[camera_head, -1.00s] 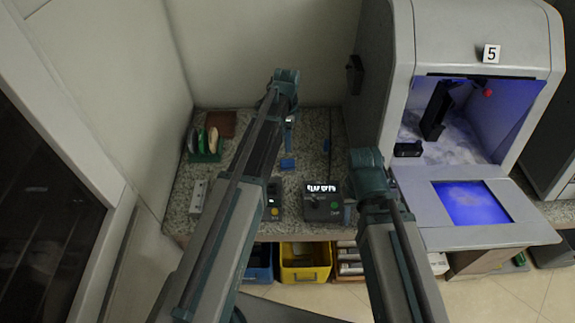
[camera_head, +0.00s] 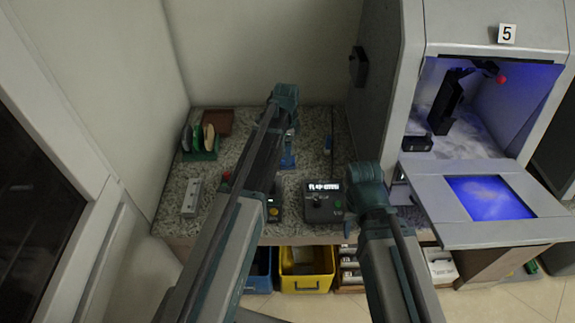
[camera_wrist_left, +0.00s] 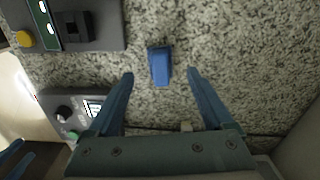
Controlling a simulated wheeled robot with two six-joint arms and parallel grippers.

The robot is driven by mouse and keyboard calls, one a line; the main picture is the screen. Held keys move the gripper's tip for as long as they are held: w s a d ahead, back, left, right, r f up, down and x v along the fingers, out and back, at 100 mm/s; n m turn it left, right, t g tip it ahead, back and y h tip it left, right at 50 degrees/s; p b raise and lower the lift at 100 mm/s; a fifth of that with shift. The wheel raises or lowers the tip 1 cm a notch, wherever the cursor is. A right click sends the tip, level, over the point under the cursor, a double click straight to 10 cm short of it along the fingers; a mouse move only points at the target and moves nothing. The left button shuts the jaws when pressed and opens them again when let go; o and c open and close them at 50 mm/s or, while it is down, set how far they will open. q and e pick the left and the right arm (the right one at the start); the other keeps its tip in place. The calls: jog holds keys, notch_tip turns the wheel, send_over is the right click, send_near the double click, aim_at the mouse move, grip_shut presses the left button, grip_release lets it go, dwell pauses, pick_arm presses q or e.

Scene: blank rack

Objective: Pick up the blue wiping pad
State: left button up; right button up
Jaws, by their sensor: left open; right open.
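The blue wiping pad (camera_head: 287,162) lies flat on the speckled counter, just below my left gripper (camera_head: 289,143) in the head view. In the left wrist view the pad (camera_wrist_left: 159,66) sits ahead of the spread fingers, roughly centred between the two tips. My left gripper (camera_wrist_left: 160,76) is open and empty, pointing down at the counter; whether it touches the counter I cannot tell. My right gripper (camera_head: 348,222) is at the counter's front, right of the control box. It is open, mostly hidden by its own arm.
A control box with a lit display (camera_head: 323,203) stands at the counter's front. A green rack with upright discs (camera_head: 201,146) and a brown block (camera_head: 218,122) are at the left. A grey cabinet (camera_head: 384,80) stands at the right. A yellow bin (camera_head: 306,270) is below the counter.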

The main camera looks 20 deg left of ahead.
pick_arm(q)
notch_tip(320, 180, down, 5)
jog(key=b, duration=0.4)
jog(key=shift+r, duration=0.1)
grip_shut()
